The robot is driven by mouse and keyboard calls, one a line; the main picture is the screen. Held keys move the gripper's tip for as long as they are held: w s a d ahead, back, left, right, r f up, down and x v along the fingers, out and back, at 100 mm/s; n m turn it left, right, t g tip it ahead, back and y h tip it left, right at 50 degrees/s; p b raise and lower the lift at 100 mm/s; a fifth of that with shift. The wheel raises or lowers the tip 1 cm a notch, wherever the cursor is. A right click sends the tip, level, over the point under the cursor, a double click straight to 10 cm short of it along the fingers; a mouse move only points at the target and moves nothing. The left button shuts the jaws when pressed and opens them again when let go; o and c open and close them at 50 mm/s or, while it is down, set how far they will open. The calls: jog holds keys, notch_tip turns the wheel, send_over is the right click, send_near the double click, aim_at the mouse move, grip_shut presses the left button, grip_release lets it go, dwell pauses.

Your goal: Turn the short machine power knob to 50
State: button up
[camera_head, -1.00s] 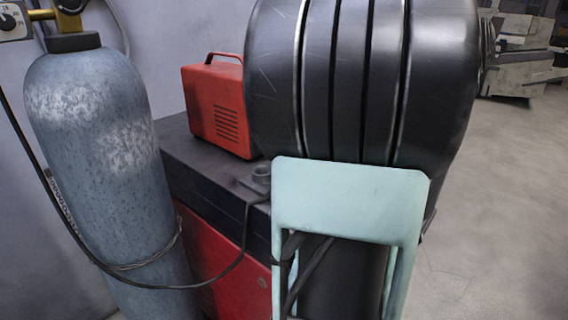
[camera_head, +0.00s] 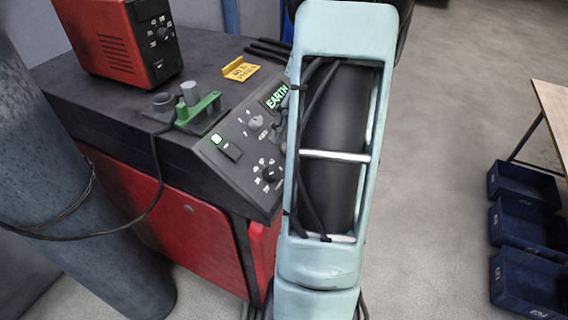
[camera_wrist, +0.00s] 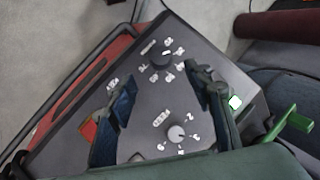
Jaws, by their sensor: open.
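The low red and black machine (camera_head: 100,105) has a sloped dark panel with two knobs. The black knob (camera_head: 270,173) sits low on the panel, ringed by small white marks; the grey knob (camera_head: 255,122) is above it. In the wrist view the black knob (camera_wrist: 161,58) and the grey knob (camera_wrist: 176,133) both show. Their lettering and pointer settings are too small to read surely. My gripper (camera_wrist: 161,75) is open and empty. Its blue-black fingers are spread over the panel, tips either side of the black knob's near edge. Contact cannot be told. In the head view my arm hides the gripper.
A smaller red box (camera_head: 110,40) with its own knobs stands on the machine. A lit switch (camera_head: 217,139) and a green clamp (camera_head: 198,108) are near the knobs. A gas cylinder (camera_head: 70,190) stands left. Blue bins (camera_head: 525,225) lie right; the floor between is clear.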

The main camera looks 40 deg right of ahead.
aim_at(275, 169)
jog(key=x, duration=0.9)
jog(key=shift+a+f, duration=0.15)
jog(key=shift+f, duration=0.2)
jog(key=c, duration=1.2)
jog(key=shift+o, duration=0.2)
